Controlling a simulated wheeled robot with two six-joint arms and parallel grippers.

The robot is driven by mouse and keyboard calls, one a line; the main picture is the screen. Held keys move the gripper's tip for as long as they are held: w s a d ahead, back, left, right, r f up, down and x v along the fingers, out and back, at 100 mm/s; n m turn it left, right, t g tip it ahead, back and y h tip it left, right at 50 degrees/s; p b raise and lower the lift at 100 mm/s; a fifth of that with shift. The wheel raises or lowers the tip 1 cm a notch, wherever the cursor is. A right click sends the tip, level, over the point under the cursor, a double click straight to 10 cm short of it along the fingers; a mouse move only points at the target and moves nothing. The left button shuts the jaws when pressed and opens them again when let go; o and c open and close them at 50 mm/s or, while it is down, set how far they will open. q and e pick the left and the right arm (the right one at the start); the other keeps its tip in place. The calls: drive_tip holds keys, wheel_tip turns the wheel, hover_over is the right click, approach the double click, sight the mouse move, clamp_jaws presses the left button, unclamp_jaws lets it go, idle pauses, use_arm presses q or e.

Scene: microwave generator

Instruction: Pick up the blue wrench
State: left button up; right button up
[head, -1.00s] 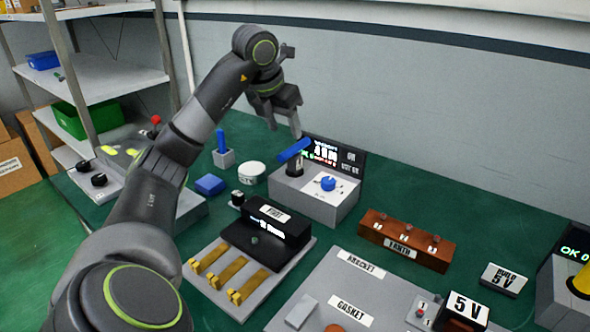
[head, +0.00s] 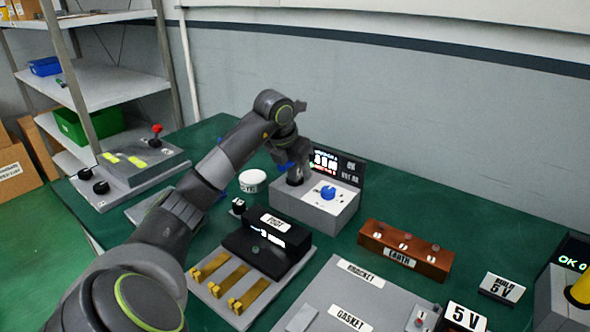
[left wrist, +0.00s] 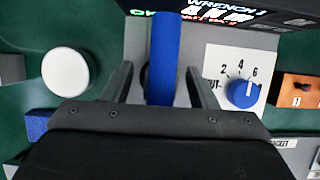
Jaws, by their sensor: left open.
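The blue wrench (left wrist: 164,50) shows in the left wrist view as a blue bar running between the two fingers of my left gripper (left wrist: 158,85). The gripper is open, with a gap visible on each side of the bar. In the head view, a bit of the wrench (head: 284,165) shows beside my left gripper (head: 300,168), which is low over the left end of the grey station box (head: 312,205). The gripper and arm hide the rest of the wrench. My right gripper is not in view.
The station box carries a blue dial (head: 328,193) and a dark display (head: 340,163) behind it. A white round pot (head: 252,180) stands to the left. A black unit (head: 268,240) with brass bars is in front, and a brown block (head: 404,248) is at right.

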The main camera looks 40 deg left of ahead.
use_arm(q)
clamp_jaws()
drive_tip(key=shift+r, duration=0.1)
drive_tip(key=shift+r, duration=0.1)
